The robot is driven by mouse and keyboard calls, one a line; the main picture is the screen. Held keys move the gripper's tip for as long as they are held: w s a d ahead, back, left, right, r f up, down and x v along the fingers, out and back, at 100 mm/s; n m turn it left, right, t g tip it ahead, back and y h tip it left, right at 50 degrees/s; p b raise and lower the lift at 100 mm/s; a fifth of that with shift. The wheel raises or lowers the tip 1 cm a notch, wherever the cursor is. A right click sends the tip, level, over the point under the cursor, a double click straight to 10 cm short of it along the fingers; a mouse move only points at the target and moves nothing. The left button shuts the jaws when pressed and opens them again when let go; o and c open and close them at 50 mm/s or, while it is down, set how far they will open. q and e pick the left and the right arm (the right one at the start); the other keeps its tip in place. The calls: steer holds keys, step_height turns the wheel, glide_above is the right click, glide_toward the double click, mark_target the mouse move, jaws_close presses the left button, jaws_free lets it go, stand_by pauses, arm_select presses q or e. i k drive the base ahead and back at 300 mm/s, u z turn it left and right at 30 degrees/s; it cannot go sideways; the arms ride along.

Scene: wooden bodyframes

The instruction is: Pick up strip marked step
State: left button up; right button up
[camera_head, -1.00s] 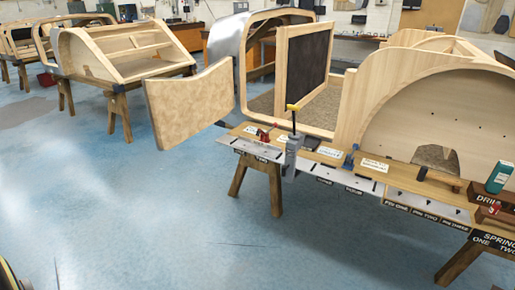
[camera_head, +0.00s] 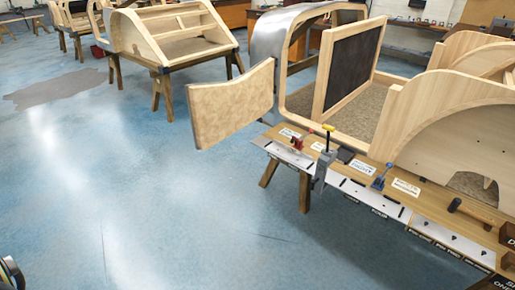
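A long wooden bench (camera_head: 425,200) stands at the right, below a wooden car bodyframe. A pale metal strip with small slots (camera_head: 283,152) runs along its front edge, with small dark labels beneath it. Several white label cards lie on the bench, one of them near its left end (camera_head: 290,133). The lettering is too small to read, so I cannot tell which strip is marked step. A grey clamp with a yellow top (camera_head: 323,170) stands at the front edge. A red clamp (camera_head: 298,141) and a blue clamp (camera_head: 381,177) are on the bench.
A curved wooden door (camera_head: 232,105) juts out left of the bench, above the floor. A framed dark panel (camera_head: 352,67) stands behind the bench. Another wooden bodyframe (camera_head: 165,35) rests on trestles at the back left. The blue floor (camera_head: 130,190) in front is open.

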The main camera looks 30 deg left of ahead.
mark_target(293, 156)
steer(key=u, duration=0.55)
steer(key=i, duration=0.7)
steer(key=u, duration=0.15)
